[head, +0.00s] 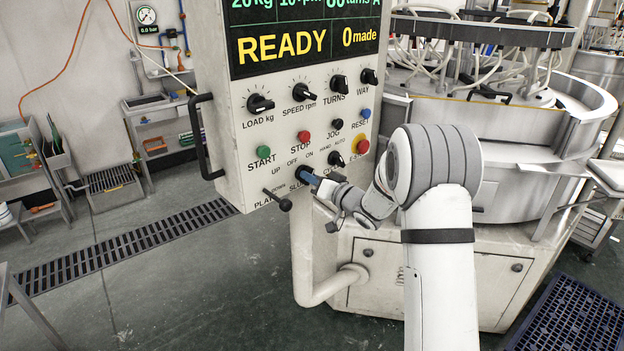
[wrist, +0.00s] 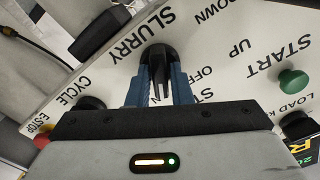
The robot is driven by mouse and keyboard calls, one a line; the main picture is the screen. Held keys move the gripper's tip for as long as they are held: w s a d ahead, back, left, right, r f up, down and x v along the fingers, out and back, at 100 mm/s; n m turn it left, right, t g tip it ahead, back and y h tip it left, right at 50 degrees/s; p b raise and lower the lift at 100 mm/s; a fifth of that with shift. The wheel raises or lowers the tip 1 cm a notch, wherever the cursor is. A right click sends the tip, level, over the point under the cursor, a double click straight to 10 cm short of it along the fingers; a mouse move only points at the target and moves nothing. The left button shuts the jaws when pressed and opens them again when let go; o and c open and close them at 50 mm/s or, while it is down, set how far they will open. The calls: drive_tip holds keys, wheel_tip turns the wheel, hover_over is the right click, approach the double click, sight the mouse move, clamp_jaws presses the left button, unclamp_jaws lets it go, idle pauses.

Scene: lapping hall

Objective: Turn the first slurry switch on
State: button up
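The slurry switch (wrist: 158,58) is a black rotary knob on the pale control panel (head: 235,110). In the wrist view it sits between the blue fingers of my gripper (wrist: 160,82), with one finger on each side. I cannot tell whether the fingers press on it. The wrist view is turned over, with the SLURRY label above the knob and part of OFF to its right. In the head view my gripper (head: 308,176) is at the panel's lower edge, hiding the slurry knob and part of its label. The knob's pointing direction is unclear.
The platen lever (head: 283,203) sticks out just left of my gripper. The cycle switch (head: 336,159) and red E-stop (head: 361,146) are to the right. Green start (head: 263,152) and red stop (head: 304,136) buttons are above. The display (head: 300,40) reads READY.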

drive_tip(key=o, duration=0.3)
drive_tip(key=shift+o, duration=0.2)
drive_tip(key=b+v, duration=0.2)
drive_tip(key=v, duration=0.5)
drive_tip(key=shift+s+d, duration=0.25)
drive_tip(key=shift+s, duration=0.05)
